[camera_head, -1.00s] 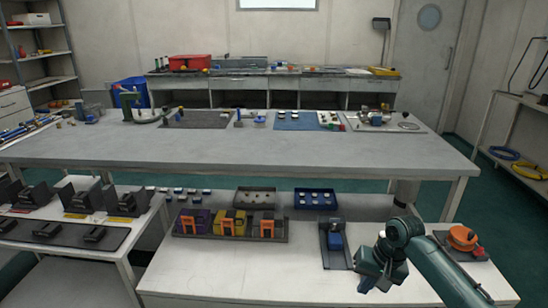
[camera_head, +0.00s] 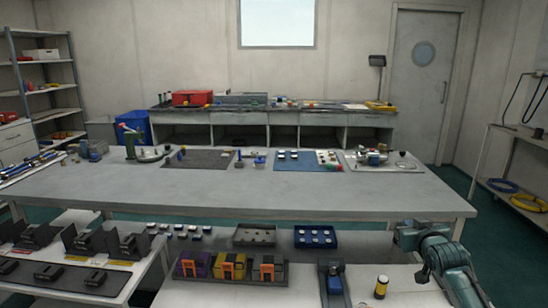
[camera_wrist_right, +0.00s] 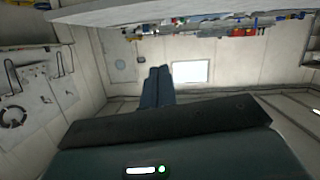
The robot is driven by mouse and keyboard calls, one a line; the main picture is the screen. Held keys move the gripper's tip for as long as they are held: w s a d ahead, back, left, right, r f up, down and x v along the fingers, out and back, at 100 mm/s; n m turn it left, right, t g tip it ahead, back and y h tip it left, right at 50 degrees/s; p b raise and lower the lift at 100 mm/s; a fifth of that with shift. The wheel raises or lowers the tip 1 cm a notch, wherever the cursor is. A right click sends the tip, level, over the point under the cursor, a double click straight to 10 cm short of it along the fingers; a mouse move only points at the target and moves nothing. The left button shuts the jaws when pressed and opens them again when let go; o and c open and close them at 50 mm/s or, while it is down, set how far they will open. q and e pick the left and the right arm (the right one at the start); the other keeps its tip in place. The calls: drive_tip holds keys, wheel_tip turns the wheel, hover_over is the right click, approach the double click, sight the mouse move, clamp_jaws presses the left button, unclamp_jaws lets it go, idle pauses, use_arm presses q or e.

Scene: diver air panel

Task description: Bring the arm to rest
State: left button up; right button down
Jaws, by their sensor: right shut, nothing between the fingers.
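My right arm shows in the head view at the lower right, dark green, with its forearm rising from the bottom edge. Its hand end (camera_head: 408,235) is raised near the front right of the long grey table (camera_head: 300,200); the fingers are hard to make out there. In the right wrist view the two blue-grey fingers of my right gripper (camera_wrist_right: 157,85) lie side by side, shut and empty, pointing towards the far wall and window. My left gripper is in neither view.
In front are a rack with purple and orange-yellow units (camera_head: 230,268), a blue tray (camera_head: 315,237), a dark stand with a blue block (camera_head: 333,283) and a yellow-black cylinder (camera_head: 381,287). The long table's front half is clear.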

drive_tip(key=s+a+f+n+g+y, duration=0.1)
drive_tip(key=s+a+f+n+y, duration=0.1)
drive_tip(key=s+a+f, duration=0.6)
drive_tip(key=s+a+f+n+g+y, duration=0.15)
drive_tip(key=s+a+f, duration=0.35)
drive_tip(key=s+f, duration=0.5)
drive_tip(key=s+a+f+g, duration=0.1)
drive_tip(key=s+a, duration=0.3)
drive_tip(key=s, duration=0.6)
drive_tip(key=s+a+f+g+y, duration=0.1)
drive_tip(key=s+a+f, duration=0.2)
drive_tip(key=s, duration=0.8)
drive_tip(key=shift+a+f+m, duration=0.3)
drive_tip(key=shift+a+m, duration=0.05)
drive_tip(key=shift+a, duration=0.3)
drive_tip(key=shift+y, duration=0.25)
